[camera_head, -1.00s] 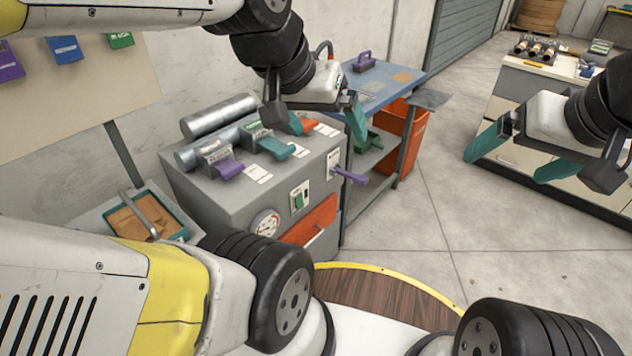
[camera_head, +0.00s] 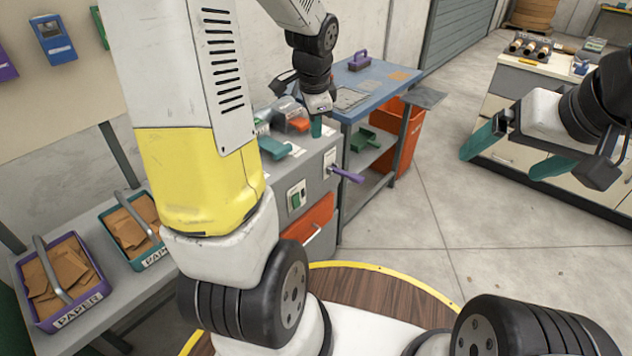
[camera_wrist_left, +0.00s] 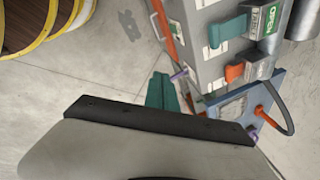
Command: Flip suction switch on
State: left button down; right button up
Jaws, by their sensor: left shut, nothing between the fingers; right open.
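The grey machine (camera_head: 265,185) carries a green rocker switch (camera_head: 296,195) on its front panel and a purple lever (camera_head: 346,174) on a plate at its right edge. A teal lever (camera_head: 275,147) and an orange lever (camera_head: 298,125) are on its top. No label reading suction is legible, so I cannot tell which one is the suction switch. My left gripper (camera_head: 316,127) is shut and empty, pointing down by the orange lever; whether it touches anything is unclear. Its teal fingers also show in the left wrist view (camera_wrist_left: 161,92). My right gripper (camera_head: 514,157) is open and empty, far right.
A blue-topped bench (camera_head: 385,80) with a green bin (camera_head: 364,138) stands behind the machine, beside an orange bin (camera_head: 412,140). Paper trays, one purple (camera_head: 75,309) and one teal (camera_head: 150,258), sit at left. My left arm hides much of the machine. Floor at right is clear.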

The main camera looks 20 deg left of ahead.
aim_at(296, 200)
pick_arm(q)
jog(key=w+a+f+m+g, duration=0.1)
jog(key=w+f+m, duration=0.1)
jog(key=f, duration=0.7)
jog(key=w+a+f+m, duration=0.1)
jog(key=w+f+m, duration=0.1)
jog(key=f+m, duration=0.3)
jog(key=w+a+f+m+g, duration=0.1)
jog(key=w+f+m, duration=0.2)
jog(key=f, duration=1)
jog(key=shift+a+m+g, duration=0.25)
jog(key=shift+m+g, duration=0.05)
jog(key=shift+m, duration=0.2)
jog(key=w+a+f, duration=0.2)
jog(key=a+f, duration=0.2)
jog(key=f, duration=0.6)
jog(key=shift+a+f, duration=0.15)
jog(key=shift+a, duration=0.25)
